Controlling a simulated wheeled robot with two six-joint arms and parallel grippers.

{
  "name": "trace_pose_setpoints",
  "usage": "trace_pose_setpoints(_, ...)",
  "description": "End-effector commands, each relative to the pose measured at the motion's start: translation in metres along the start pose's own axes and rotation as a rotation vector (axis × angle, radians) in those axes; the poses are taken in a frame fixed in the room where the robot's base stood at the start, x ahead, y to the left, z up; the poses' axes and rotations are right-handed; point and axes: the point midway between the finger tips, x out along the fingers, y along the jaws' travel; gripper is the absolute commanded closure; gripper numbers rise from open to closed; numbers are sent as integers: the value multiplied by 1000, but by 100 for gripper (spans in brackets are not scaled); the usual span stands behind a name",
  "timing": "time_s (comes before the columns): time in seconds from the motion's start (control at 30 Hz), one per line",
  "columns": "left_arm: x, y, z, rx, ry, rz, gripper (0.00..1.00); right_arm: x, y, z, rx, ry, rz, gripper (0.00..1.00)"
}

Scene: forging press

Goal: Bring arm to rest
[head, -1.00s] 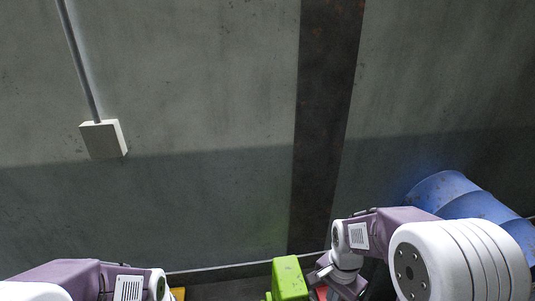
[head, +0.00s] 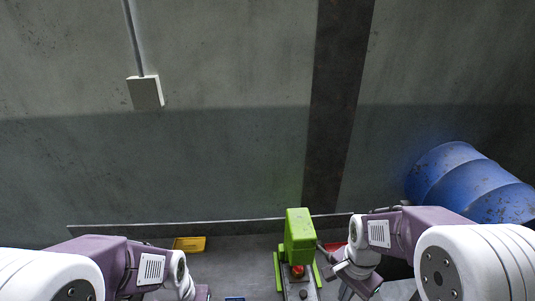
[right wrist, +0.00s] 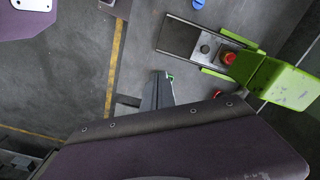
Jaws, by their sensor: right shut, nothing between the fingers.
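My right arm comes in from the right in the head view, bent over the bench. Its gripper (right wrist: 162,90) shows in the right wrist view with the fingers shut and nothing between them. It is apart from the green press (head: 299,236), which stands upright to the left of my right wrist in the head view. The press also shows at the right of the right wrist view (right wrist: 290,85). My left arm comes in at the lower left of the head view. Its gripper is below the picture edge and hidden.
A yellow tray (head: 189,244) lies at the bench's back left. A red thing (head: 334,246) is partly hidden behind my right wrist. A blue item (head: 234,299) shows at the bottom edge. The grey bench (head: 225,265) has bare room left of the press.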

Motion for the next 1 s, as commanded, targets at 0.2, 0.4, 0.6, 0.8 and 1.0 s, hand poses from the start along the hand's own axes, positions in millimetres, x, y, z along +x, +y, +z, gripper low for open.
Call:
trace_pose_setpoints(0.2, 63, -1, 7, 0, 0, 0, 100, 64, 7, 12, -41, -2, -3, 100)
trace_pose_setpoints(0.4, 124, -2, 13, 0, 0, 0, 100, 130, 16, 27, -222, 5, -19, 100)
trace_pose_setpoints(0.6, 153, -3, 16, 0, -1, 0, 100, 171, 28, 41, -620, 36, -46, 100)
trace_pose_setpoints(0.8, 146, -3, 15, 0, 0, 0, 100, 168, 26, 39, -885, 73, -61, 100)
trace_pose_setpoints(1.0, 146, -3, 15, 0, 0, 0, 100, 168, 25, 39, -929, 77, -61, 100)
